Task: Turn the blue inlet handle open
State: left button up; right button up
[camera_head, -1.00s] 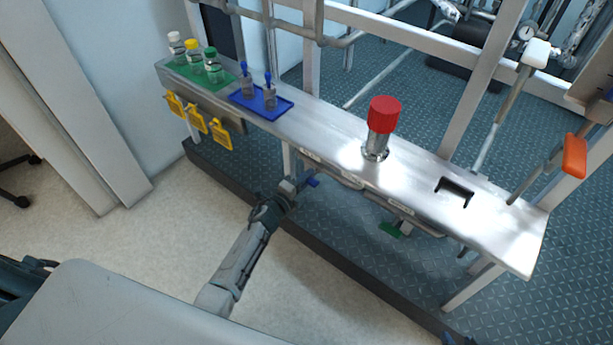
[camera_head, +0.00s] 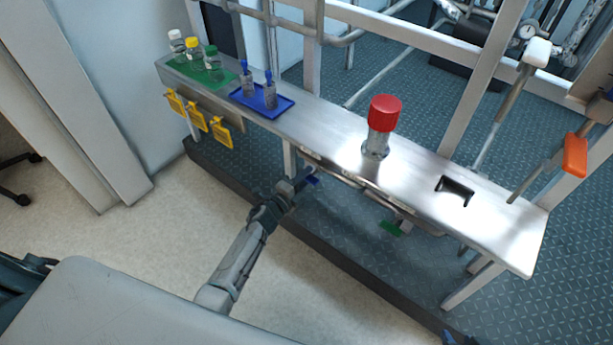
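The blue inlet handle (camera_head: 313,181) sits low under the front edge of the metal bench, left of the middle. Only a small blue piece of it shows. My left gripper (camera_head: 303,178) is at the handle, its tips touching or right beside it. The fingers are small and partly hidden, so I cannot tell whether they are open or shut.
The metal bench (camera_head: 330,138) carries a red-capped cylinder (camera_head: 382,128), a blue tray (camera_head: 284,107) with blue-topped bottles and a green mat (camera_head: 222,83) with several bottles. Yellow tags (camera_head: 198,118) hang in front. A green handle (camera_head: 391,228) sits under the bench. A dark base rail (camera_head: 330,257) runs along the floor.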

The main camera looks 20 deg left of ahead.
pick_arm(q)
jog(key=v, duration=1)
